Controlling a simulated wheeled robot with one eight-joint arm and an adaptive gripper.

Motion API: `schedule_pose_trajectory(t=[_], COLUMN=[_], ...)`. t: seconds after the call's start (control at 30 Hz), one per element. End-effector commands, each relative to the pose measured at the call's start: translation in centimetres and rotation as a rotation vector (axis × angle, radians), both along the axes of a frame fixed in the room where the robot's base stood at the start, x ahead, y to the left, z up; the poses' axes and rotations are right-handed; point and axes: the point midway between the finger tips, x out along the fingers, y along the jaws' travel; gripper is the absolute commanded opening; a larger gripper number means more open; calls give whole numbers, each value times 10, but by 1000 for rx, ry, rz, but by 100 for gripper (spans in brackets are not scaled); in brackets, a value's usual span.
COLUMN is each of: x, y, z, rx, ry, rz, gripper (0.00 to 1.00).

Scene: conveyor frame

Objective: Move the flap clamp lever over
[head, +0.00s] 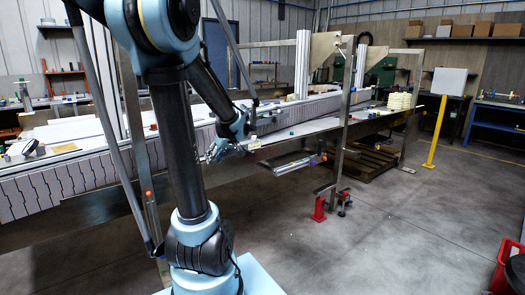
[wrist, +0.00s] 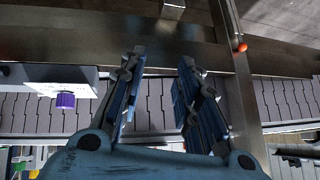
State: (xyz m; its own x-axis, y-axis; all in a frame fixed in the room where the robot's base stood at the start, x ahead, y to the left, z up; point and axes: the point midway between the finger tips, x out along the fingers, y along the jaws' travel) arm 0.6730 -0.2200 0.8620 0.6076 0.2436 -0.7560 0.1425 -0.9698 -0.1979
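No part is plainly marked as the flap clamp lever. An orange knob (wrist: 241,47) sits against an upright metal post right of my gripper in the wrist view; it may be the lever's end. In the head view an orange-tipped rod (head: 148,193) stands by the post left of my arm; I cannot tell if it is the same part. My gripper (wrist: 162,62) is open and empty, its two blue-grey fingers spread over the conveyor edge, apart from the knob. In the head view my gripper (head: 212,154) is small and partly hidden beside the rail.
A conveyor belt (wrist: 35,115) of grey plates runs under the gripper. A purple knob (wrist: 66,100) on a white block is at left. A steel crossbeam (wrist: 100,48) runs ahead.

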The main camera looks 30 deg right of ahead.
Motion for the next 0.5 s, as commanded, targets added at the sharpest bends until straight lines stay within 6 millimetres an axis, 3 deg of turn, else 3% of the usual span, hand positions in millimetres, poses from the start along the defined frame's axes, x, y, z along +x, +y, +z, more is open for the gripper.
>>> schedule_pose_trajectory(t=[0.03, 0.3, 0.5], x=[5, 10, -2], y=[-26, -151, -216], z=[1, -1, -6], rx=[-5, -75, -133], ry=[-32, -213, -306], rz=[-15, -59, -89], gripper=[30, 30, 30])
